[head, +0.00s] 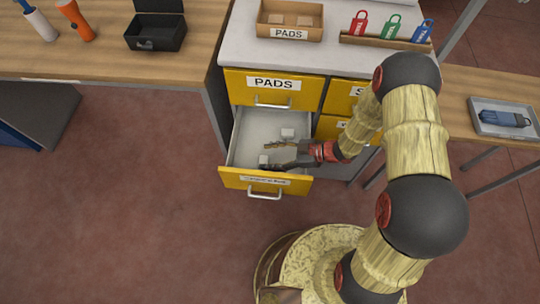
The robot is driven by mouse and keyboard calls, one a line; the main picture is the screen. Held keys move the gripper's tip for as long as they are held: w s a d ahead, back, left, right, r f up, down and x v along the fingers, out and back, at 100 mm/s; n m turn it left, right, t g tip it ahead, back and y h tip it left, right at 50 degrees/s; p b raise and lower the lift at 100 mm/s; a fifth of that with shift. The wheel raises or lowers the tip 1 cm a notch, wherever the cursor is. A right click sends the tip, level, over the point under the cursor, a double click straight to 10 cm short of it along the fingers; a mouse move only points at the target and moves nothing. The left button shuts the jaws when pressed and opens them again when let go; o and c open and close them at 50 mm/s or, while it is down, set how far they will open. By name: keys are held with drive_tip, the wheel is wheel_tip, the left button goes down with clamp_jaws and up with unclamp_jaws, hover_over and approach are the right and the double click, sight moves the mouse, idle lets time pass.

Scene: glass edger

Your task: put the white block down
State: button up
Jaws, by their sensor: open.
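Two small white blocks lie in the open lower drawer (243,135). One white block (287,132) is towards the back of the drawer. The other white block (263,159) is near the drawer's front, by my fingertips. My gripper (265,157) reaches into the drawer from the right with its fingers spread. The front block appears to be between or just beyond the fingertips. I cannot tell whether a finger touches it.
A closed PADS drawer (274,88) is above the open one. On the cabinet top stand a PADS tray (290,34) and a rack (385,42) with red, green and blue tags. A black open box (155,40) is on the left bench. A grey tray (483,123) is at right.

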drive_tip(key=shift+r, duration=0.3)
drive_tip(key=p+v, duration=0.4)
drive_tip(key=v, duration=0.8)
drive_tip(key=shift+r+p, duration=0.25)
drive_tip(key=shift+p, duration=0.15)
